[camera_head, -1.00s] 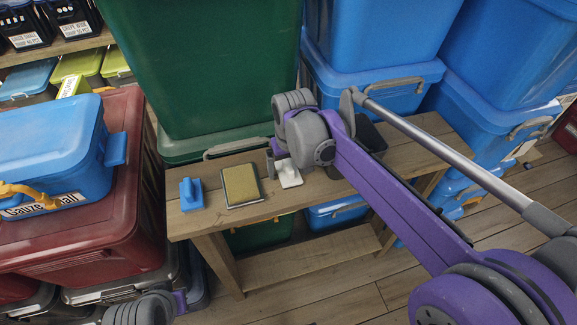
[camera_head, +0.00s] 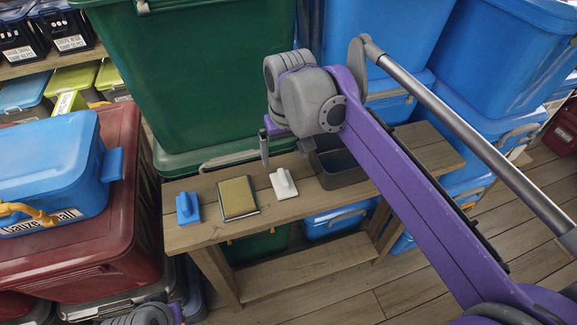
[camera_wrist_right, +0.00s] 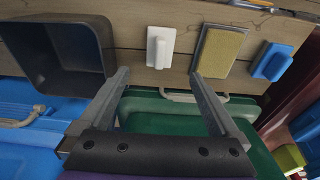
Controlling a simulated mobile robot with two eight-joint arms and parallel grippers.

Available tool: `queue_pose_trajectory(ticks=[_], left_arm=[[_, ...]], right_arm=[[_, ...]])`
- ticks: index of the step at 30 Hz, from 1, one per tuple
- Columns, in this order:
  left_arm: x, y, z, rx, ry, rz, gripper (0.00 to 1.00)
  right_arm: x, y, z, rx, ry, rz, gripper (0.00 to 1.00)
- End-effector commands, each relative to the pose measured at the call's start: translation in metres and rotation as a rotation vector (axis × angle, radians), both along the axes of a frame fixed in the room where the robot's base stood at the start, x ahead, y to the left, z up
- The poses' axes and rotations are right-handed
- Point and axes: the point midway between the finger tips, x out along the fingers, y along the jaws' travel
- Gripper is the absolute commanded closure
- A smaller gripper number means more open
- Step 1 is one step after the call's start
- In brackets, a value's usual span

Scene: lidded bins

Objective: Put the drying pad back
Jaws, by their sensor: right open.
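On the wooden bench lie a blue handled block (camera_head: 188,208), a flat tan pad (camera_head: 238,197) with a dark edge, and a white handled block (camera_head: 284,184). Which one is the drying pad I cannot tell from looks alone. In the right wrist view, the white block (camera_wrist_right: 160,46), tan pad (camera_wrist_right: 220,52) and blue block (camera_wrist_right: 272,62) stand in a row. My right gripper (camera_head: 266,148) is open and empty, above the bench's back edge near the white block. In the wrist view its fingers (camera_wrist_right: 157,78) are apart. Only a ribbed part of my left arm shows, at the bottom left.
A dark open bin (camera_head: 338,170) stands on the bench (camera_head: 300,215) right of the white block, partly hidden by my right arm. A large green bin (camera_head: 190,80) rises behind the bench. Blue lidded bins (camera_head: 520,50) stand at right; a maroon bin (camera_head: 110,240) stands left.

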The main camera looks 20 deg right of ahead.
Motion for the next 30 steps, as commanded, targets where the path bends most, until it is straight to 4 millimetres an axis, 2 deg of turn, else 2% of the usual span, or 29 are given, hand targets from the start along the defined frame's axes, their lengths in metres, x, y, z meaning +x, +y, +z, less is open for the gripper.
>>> queue_pose_trajectory(ticks=[5,8,11,18,21,25,30], left_arm=[[0.0,0.0,0.0,0.0,0.0,0.0,1.0],[0.0,0.0,0.0,0.0,0.0,0.0,1.0],[0.0,0.0,0.0,0.0,0.0,0.0,1.0],[0.0,0.0,0.0,0.0,0.0,0.0,1.0],[0.0,0.0,0.0,0.0,0.0,0.0,1.0],[0.0,0.0,0.0,0.0,0.0,0.0,1.0],[0.0,0.0,0.0,0.0,0.0,0.0,1.0]], right_arm=[[-0.005,-0.002,0.001,0.0,-0.006,-0.001,0.02],[-0.023,-0.008,-0.01,0.003,-0.032,-0.006,0.02],[-0.055,-0.018,-0.034,0.007,-0.079,-0.013,0.02],[-0.149,-0.039,-0.117,0.008,-0.214,-0.026,0.02],[-0.178,-0.043,-0.146,0.006,-0.254,-0.031,0.02],[-0.198,-0.046,-0.168,0.005,-0.284,-0.034,0.02],[-0.203,-0.047,-0.173,0.004,-0.293,-0.034,0.02]])
